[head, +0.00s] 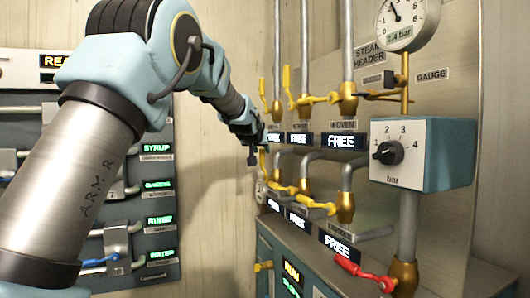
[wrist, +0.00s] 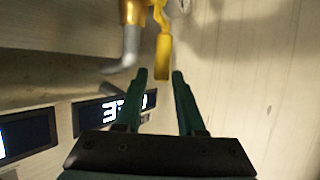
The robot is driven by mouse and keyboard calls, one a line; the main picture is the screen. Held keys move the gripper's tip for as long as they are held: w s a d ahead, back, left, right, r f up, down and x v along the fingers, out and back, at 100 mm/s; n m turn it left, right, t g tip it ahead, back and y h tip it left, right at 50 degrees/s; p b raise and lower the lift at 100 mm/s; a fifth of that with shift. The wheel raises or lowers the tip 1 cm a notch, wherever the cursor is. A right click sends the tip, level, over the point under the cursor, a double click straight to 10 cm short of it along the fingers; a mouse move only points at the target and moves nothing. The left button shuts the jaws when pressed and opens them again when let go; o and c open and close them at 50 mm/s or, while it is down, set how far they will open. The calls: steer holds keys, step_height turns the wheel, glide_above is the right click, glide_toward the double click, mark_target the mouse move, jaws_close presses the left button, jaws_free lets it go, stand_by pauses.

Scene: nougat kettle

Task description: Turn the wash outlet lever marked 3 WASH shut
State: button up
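A yellow lever (wrist: 163,58) hangs from a brass valve (wrist: 133,12) in the wrist view, which looks upside down. It is likely the upright yellow lever (head: 263,163) at the far end of the lower valve row in the head view. No 3 WASH marking is readable, so I cannot confirm which lever it is. My gripper (wrist: 160,74) is open, its two green fingers apart with the lever's end showing between or just beyond their tips. Contact cannot be told. In the head view my gripper (head: 254,150) is small and dark beside that lever.
Lit FREE displays (head: 337,246) sit below the valves. Other yellow levers (head: 318,206) and grey pipes (head: 350,178) crowd the right. A blue dial box (head: 420,155), a gauge (head: 404,20) and a red lever (head: 362,273) are nearer. The pale wall (head: 205,200) left of the gripper is bare.

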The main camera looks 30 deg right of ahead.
steer(key=p+x, duration=0.2)
steer(key=x, duration=0.4)
steer(key=shift+w+a, duration=0.1)
steer(key=shift+f, duration=0.1)
steer(key=shift+c, duration=0.3)
jaws_close()
stand_by(0.9)
